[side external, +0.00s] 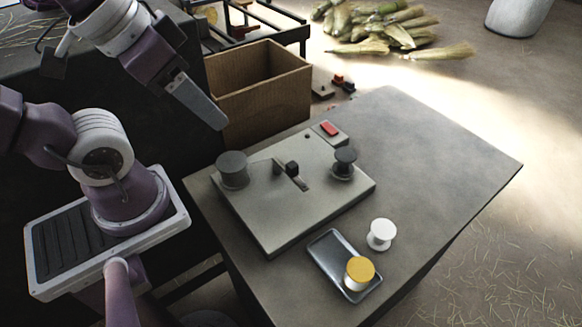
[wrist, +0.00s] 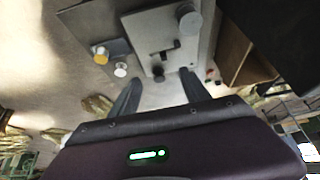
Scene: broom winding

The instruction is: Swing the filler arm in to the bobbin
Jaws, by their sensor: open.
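A grey winder plate (side external: 265,215) lies on the table. A thin lever, apparently the filler arm (side external: 262,166), reaches from beside a large grey cylinder (side external: 233,168) toward a black knob (side external: 292,168) by a short slot. A dark bobbin (side external: 344,162) stands on the plate's right side, apart from the knob. In the wrist view the bobbin (wrist: 158,74) shows near the fingertips, with the knob (wrist: 168,53) beyond it. My gripper (side external: 212,112) hangs above and left of the plate, clear of everything. In the wrist view my gripper (wrist: 160,85) is open and empty.
A red switch (side external: 330,128) sits at the plate's back corner. A white spool (side external: 381,234) stands beside a tray (side external: 326,254) holding a yellow-topped spool (side external: 359,274). A cardboard box (side external: 262,95) stands behind the table. The table's right side is clear.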

